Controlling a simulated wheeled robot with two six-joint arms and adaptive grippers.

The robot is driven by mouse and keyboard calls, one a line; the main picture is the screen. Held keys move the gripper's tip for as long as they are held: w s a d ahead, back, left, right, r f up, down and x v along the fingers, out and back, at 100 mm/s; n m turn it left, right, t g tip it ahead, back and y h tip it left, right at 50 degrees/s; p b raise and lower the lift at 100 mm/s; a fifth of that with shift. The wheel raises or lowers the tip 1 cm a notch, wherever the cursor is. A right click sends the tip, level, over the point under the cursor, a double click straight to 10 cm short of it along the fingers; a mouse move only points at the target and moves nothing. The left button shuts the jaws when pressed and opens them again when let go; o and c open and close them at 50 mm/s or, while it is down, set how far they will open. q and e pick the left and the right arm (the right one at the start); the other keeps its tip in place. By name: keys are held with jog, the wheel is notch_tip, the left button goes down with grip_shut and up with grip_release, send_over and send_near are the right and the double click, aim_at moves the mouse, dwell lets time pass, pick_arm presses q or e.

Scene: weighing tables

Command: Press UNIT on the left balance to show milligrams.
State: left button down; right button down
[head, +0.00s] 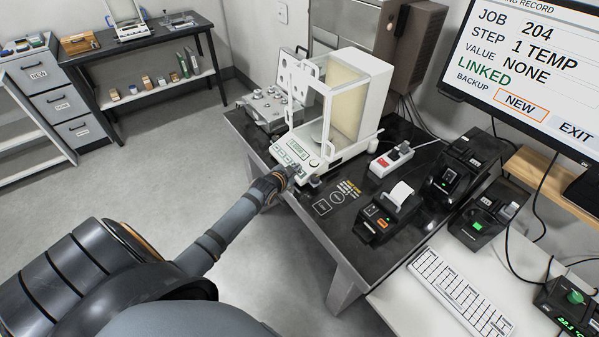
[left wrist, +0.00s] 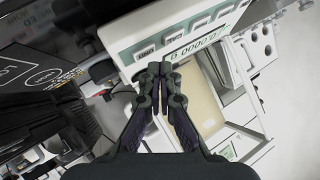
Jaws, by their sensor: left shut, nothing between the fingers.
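A white balance (head: 362,88) with a glass draft shield stands on the dark table, and its front panel also shows in the left wrist view (left wrist: 130,35). The panel has a display (left wrist: 200,50) with digits that look like zeros; its unit is too small to read. A row of small keys (left wrist: 173,39) runs beside the display, their labels blurred. My left gripper (head: 292,171) is shut and empty at the panel's near corner. In the left wrist view its fingertips (left wrist: 160,68) overlap the panel edge close to the end key (left wrist: 146,55); I cannot tell whether they touch.
A metal block (head: 268,108) sits behind the balance. A power strip (head: 391,160) and small printer (head: 383,217) stand to its right. A monitor (head: 530,50) and keyboard (head: 460,292) are further right. Another balance (head: 127,18) stands on a far table. Open floor lies left.

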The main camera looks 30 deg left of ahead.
pick_arm(q)
jog(key=shift+f, duration=0.1)
jog(key=shift+w+f+b, duration=0.15)
jog(key=shift+f+b, duration=0.15)
jog(key=shift+w+d+f+b, duration=0.1)
jog(key=shift+f+b, duration=0.25)
dwell(0.6)
jog(key=shift+r, duration=0.1)
jog(key=shift+s+r+p, duration=0.3)
jog(key=shift+r+p, duration=0.35)
jog(key=shift+p, duration=0.3)
jog(key=r+p, duration=0.1)
jog(key=p, duration=0.1)
jog(key=s+r+p, duration=0.1)
jog(key=r, duration=0.1)
jog(key=a+r+p, duration=0.1)
jog(key=p, duration=0.1)
jog(key=shift+s+r+p, duration=0.3)
jog(key=shift+r, duration=0.05)
